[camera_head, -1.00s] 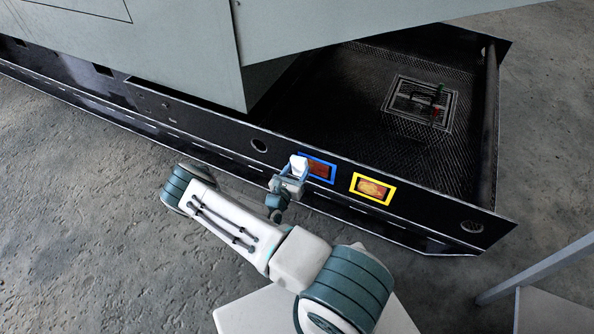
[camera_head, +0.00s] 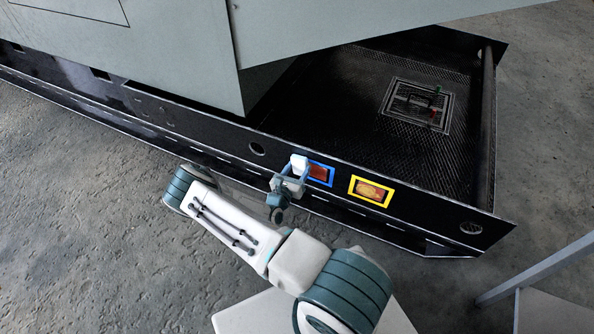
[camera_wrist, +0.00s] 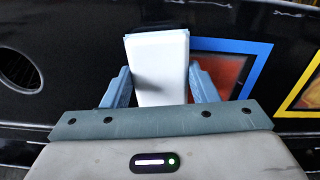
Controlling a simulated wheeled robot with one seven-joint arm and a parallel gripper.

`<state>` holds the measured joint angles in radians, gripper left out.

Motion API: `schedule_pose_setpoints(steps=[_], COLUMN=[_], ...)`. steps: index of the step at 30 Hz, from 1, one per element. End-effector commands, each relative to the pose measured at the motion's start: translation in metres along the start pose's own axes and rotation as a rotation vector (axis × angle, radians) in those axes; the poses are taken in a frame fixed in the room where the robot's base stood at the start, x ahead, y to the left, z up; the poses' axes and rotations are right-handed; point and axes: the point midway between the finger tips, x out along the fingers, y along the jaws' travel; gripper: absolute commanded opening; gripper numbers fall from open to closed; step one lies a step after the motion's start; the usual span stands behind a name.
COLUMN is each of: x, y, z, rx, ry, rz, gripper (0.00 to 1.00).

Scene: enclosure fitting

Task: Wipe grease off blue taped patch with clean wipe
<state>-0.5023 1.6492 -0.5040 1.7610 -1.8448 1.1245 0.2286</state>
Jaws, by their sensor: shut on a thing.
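The blue taped patch (camera_head: 320,173) is on the side of the black frame, with a reddish-brown greasy area inside blue tape. It also shows in the wrist view (camera_wrist: 222,74), partly hidden by my gripper. My gripper (camera_head: 296,170) is shut on a white wipe (camera_wrist: 160,68), which sits between the two blue-grey fingers. The wipe is at the left edge of the blue patch and covers part of that edge. I cannot tell whether it touches the surface.
A yellow taped patch (camera_head: 371,191) with an orange-brown area is just right of the blue one. A round hole (camera_head: 257,149) is to the left. A grey cabinet (camera_head: 130,45) overhangs the frame. A grate with red and green handles (camera_head: 420,106) lies inside the frame. A grey rail (camera_head: 545,268) stands at lower right.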

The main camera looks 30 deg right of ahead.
Motion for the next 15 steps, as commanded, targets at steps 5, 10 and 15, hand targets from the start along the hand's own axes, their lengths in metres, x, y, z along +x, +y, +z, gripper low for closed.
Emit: schedule_pose_setpoints(steps=[5, 10, 15], x=[0.0, -0.001, -0.002], y=[-0.009, -0.024, -0.036], z=[0.001, -0.001, -0.003], rx=[-0.004, -0.004, -0.002], ry=[0.0, 0.0, -0.001], rz=[-0.001, -0.001, 0.0], gripper=[0.35, 0.35, 0.35])
